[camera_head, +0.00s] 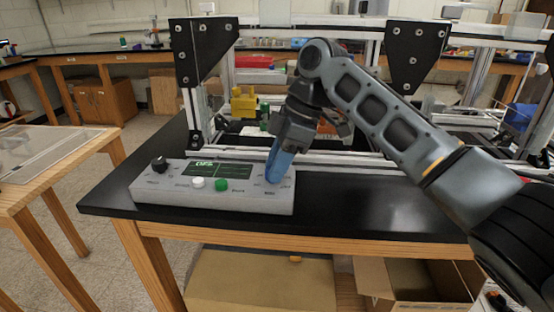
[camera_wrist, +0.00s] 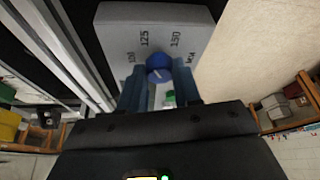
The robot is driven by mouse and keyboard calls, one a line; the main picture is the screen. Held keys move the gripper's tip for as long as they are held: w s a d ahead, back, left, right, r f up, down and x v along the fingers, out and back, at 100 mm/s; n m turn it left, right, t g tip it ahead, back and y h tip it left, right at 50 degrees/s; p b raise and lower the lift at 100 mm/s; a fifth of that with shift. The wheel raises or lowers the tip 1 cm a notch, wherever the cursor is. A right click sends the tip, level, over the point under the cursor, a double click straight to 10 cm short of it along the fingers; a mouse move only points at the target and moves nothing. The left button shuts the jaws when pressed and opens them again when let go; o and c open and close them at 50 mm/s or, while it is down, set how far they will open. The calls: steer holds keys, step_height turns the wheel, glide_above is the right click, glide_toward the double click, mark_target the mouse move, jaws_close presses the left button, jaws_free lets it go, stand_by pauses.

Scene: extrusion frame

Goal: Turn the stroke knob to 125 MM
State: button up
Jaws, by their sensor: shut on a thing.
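The grey control box (camera_head: 215,198) sits on the black bench top. Its blue stroke knob (camera_wrist: 158,60) shows in the wrist view, with printed marks including 100, 125 and 150 around its far side. My gripper (camera_head: 276,172) reaches down at the box's right end, and its blue fingers hide the knob in the head view. In the wrist view my gripper (camera_wrist: 161,80) has one finger on each side of the knob and is shut on it. A pale line shows on the knob, but I cannot tell which mark it points to.
The box also carries a black knob (camera_head: 159,164), a lit green display (camera_head: 217,169), a white button (camera_head: 198,183) and a green button (camera_head: 221,185). An aluminium frame with black corner plates (camera_head: 201,50) stands behind it. Bare bench top (camera_head: 370,205) lies to the right.

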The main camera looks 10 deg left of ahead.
stand_by(0.4)
steer(key=o, duration=1.1)
steer(key=shift+c, duration=0.2)
steer(key=v, duration=0.7)
steer(key=shift+d+r, duration=0.2)
steer(key=shift+r, duration=0.15)
steer(key=shift+w, duration=0.1)
